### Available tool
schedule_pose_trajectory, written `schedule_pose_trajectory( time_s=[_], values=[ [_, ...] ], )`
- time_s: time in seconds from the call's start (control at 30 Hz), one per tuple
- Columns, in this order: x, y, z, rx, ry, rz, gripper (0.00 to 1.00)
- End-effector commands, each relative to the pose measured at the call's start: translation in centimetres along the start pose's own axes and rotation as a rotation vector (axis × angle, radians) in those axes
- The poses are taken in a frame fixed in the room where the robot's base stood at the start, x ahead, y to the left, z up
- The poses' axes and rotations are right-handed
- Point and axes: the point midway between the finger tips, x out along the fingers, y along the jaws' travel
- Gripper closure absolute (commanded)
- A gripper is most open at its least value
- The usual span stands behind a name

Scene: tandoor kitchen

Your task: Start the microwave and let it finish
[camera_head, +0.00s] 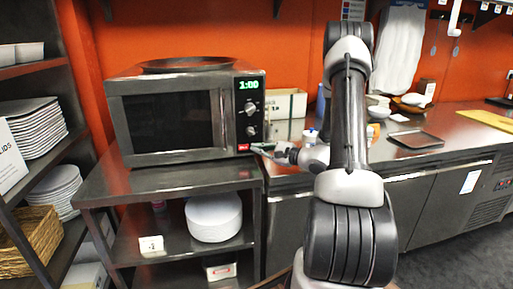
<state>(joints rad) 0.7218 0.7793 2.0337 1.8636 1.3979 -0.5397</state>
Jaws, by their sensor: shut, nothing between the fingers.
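The microwave (165,114) is a steel box with a dark window, standing on a dark metal shelf unit (130,178) left of centre. Its door looks closed. Its green display (249,85) reads 1:00. Two round knobs (251,108) sit below the display, and a small lit button or label (243,147) is at the bottom of the panel.
A dark round pan (187,64) lies on top of the microwave. A steel counter (430,135) to the right holds a tray (416,139), bowls and a box (286,103). Stacked plates (213,217) sit on the shelf below. A shelf rack stands at the left.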

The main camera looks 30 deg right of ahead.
Motion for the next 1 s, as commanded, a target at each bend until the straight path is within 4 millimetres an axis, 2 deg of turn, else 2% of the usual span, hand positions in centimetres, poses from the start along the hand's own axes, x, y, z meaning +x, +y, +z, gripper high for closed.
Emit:
schedule_pose_trajectory(
  time_s=[1.0],
  values=[
    [0.6,-0.45,-0.41,0.0,0.0,0.0,1.0]
  ],
)
